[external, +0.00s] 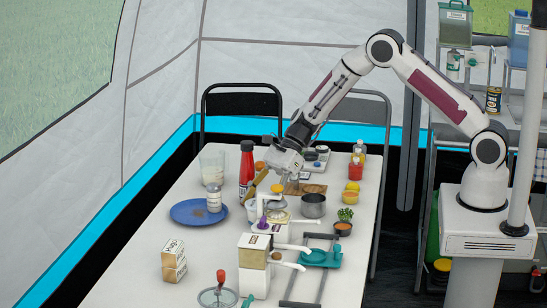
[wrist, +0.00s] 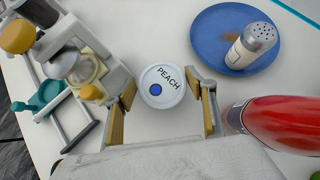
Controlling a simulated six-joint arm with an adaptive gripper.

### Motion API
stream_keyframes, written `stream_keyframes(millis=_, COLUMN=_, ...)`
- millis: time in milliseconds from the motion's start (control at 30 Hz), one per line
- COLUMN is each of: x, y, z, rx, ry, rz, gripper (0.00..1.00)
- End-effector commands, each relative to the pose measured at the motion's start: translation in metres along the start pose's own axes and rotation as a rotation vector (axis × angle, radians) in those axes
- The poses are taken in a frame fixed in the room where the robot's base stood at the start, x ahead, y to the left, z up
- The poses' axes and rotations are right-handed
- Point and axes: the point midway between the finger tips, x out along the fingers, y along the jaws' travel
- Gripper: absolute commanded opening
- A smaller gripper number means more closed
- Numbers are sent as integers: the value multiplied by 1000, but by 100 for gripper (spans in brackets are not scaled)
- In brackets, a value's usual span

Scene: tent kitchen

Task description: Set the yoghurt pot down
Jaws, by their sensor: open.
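The yoghurt pot (wrist: 162,87) shows in the wrist view from above, with a round white lid marked PEACH and a blue dot. It appears upright on the white table. My gripper (wrist: 168,98) is open, with one tan-padded finger on each side of the pot. There is a visible gap at both sides of the lid. In the external view my gripper (external: 266,186) points down over the middle of the table. A small white shape (external: 251,210) just below it looks like the pot, partly hidden there.
A red sauce bottle (wrist: 278,122) stands close by on the right in the wrist view. A blue plate (external: 190,212) bears a shaker (external: 214,198). A white press-like device (wrist: 82,68) stands at the left in the wrist view.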

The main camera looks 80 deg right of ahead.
Motion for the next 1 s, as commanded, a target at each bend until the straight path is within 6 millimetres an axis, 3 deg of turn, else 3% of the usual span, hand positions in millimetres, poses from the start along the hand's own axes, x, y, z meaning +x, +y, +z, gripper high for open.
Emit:
stream_keyframes(millis=533, x=7, y=0, z=0, rx=0, ry=0, rz=-1, gripper=56)
stream_keyframes(millis=1000, x=50, y=-2, z=0, rx=-1, ry=0, rz=0, gripper=56)
